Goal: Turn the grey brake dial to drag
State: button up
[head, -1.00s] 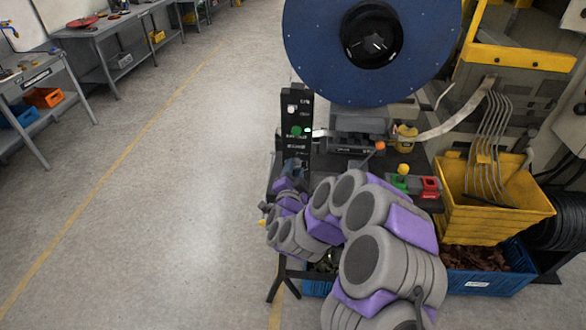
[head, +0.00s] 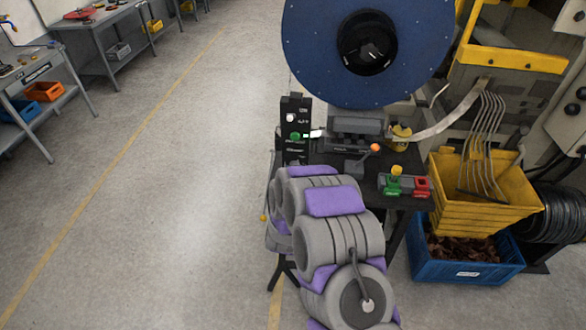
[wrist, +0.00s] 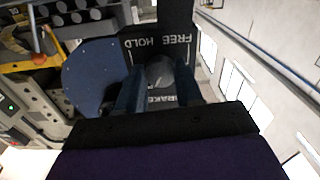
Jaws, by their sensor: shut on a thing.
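The grey brake dial (wrist: 160,74) sits on a dark panel (wrist: 130,45) in the wrist view. The dial's pointer direction is unclear. In the head view my arm links hide the gripper and dial. A black control post (head: 294,130) with a white knob and a green button stands just behind my arm.
A big blue reel (head: 330,75) stands behind the control post. A small black table with a green and red button box (head: 405,185) is right of my arm. A yellow bin (head: 475,215) and a blue crate (head: 430,270) are further right. Floor at left is clear.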

jog(key=n+p, duration=0.2)
jog(key=n, duration=0.3)
jog(key=shift+r+n+p, duration=0.1)
jog(key=shift+n+p, duration=0.2)
jog(key=shift+p, duration=0.05)
jog(key=shift+a, duration=0.1)
jog(key=o, duration=1)
jog(key=shift+a, duration=0.15)
jog(key=shift+o, duration=0.2)
